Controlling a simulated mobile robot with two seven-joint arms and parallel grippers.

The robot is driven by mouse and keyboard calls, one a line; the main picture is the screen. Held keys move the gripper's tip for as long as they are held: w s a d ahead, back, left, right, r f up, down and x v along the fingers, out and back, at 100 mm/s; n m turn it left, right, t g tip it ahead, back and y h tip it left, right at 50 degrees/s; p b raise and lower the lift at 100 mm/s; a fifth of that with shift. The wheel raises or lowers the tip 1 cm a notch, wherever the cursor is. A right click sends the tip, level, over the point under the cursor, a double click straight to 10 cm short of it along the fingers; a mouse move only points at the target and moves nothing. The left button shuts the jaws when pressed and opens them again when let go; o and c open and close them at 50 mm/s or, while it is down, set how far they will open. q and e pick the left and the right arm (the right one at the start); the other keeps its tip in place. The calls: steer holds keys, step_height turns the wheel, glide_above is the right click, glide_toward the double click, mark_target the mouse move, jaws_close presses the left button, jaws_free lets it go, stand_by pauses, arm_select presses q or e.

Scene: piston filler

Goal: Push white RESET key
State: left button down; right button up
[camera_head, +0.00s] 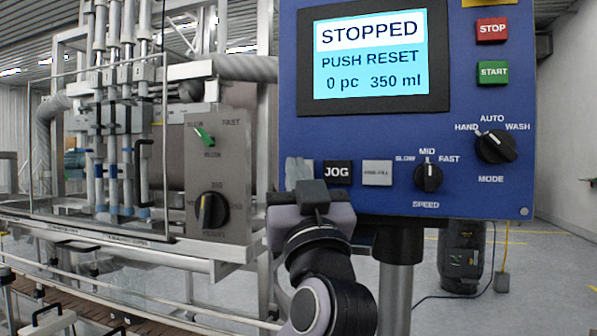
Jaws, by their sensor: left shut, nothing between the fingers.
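The blue control panel (460,110) fills the upper right. Its screen (370,58) reads STOPPED, PUSH RESET, 0 pc and 350 ml. In the bottom row, the black JOG key (337,173) and a pale grey key (377,172) with small lettering show. My right gripper is out of view.
The red STOP key (492,30) and green START key (493,72) are at the panel's right. Below are the mode knob (495,147) and speed knob (428,177). The filler machine (115,120) and its grey knob box (220,160) stand left.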

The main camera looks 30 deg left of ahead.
arm_select(q)
steer(key=shift+w+a+f, duration=0.1)
steer(key=shift+w+f, duration=0.1)
steer(key=shift+w, duration=0.15)
stand_by(0.4)
steer(key=shift+f, duration=0.1)
steer(key=shift+s+f+b, duration=0.25)
steer(key=shift+b, duration=0.25)
steer(key=shift+s+d, duration=0.2)
steer(key=shift+s, duration=0.05)
steer(key=shift+s+d+f, duration=0.1)
steer(key=shift+s+d, duration=0.05)
steer(key=shift+s, duration=0.35)
steer(key=shift+s+d+r+b, duration=0.15)
steer(key=shift+s+d+b, duration=0.05)
steer(key=shift+s, duration=0.8)
steer(key=shift+s+d+r+b, duration=0.1)
steer(key=shift+s+d+b, duration=0.1)
steer(key=shift+s, duration=0.8)
